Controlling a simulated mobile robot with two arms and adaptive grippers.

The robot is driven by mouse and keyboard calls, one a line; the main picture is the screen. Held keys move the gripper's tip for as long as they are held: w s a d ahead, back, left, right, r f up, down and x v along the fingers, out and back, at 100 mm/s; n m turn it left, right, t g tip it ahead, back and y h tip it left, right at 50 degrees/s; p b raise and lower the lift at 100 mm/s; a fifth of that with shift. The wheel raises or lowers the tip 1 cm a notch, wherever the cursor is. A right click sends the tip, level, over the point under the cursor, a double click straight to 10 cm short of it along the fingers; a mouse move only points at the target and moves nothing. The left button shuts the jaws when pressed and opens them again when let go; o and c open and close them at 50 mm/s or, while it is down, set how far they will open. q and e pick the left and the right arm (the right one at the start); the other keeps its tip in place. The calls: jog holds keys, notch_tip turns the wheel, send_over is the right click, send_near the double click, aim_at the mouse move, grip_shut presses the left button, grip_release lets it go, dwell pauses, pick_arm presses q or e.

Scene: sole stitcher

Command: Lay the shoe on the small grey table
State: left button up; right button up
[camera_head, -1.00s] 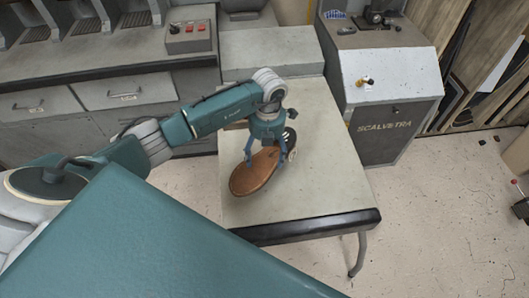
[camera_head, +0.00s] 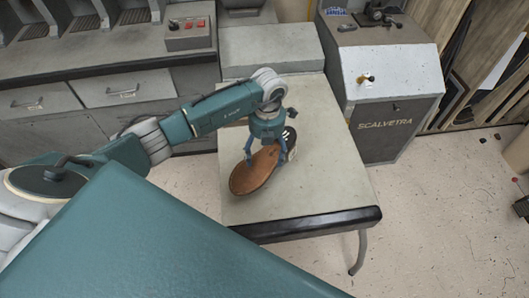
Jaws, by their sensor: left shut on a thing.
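A shoe (camera_head: 252,178) with a brown sole face and a dark upper part with white marks is at the middle of the small grey table (camera_head: 320,185). The sole side faces up toward the camera. My left gripper (camera_head: 265,155) comes from the left, points down and is shut on the shoe. I cannot tell whether the shoe touches the tabletop or is just above it. Part of the shoe is hidden behind the gripper. My right gripper is not in view.
A grey Scalvetra machine (camera_head: 385,130) stands right of the table. Drawers (camera_head: 122,92) and a control box with red buttons (camera_head: 190,32) are at the back left. Boards (camera_head: 485,65) lean at the far right. The tabletop's right and front parts are clear.

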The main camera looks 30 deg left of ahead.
pick_arm(q)
jog(key=shift+f+b, duration=0.35)
jog(key=shift+f, duration=0.15)
jog(key=o, duration=2)
jog(key=shift+r, duration=0.1)
jog(key=r, duration=1.2)
jog(key=shift+w+d, duration=0.1)
jog(key=shift+w, duration=0.25)
jog(key=shift+f, duration=0.1)
